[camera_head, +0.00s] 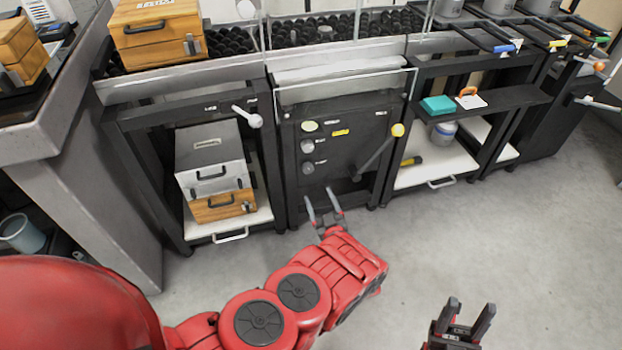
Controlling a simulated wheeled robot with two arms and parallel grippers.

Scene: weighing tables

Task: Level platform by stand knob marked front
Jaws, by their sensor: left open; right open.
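A dark stand panel (350,152) in the middle carries a column of round knobs: a pale top knob (310,126), a grey middle knob (307,146) and a grey lower knob (308,167). Small labels sit beside them, too small to read, so I cannot tell which is marked front. Above the panel is a pale platform (335,75) with a clear frame around it; its tilt is unclear. My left gripper (321,201) is open and empty, below and in front of the knobs, apart from them. My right gripper (469,310) is open and empty over the floor at lower right.
A lever with a yellow ball (397,130) sticks out right of the knobs, and a white-ended lever (254,121) to their left. A grey case (208,155) sits on a wooden box (220,206) in the left shelf. The floor (520,230) at right is clear.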

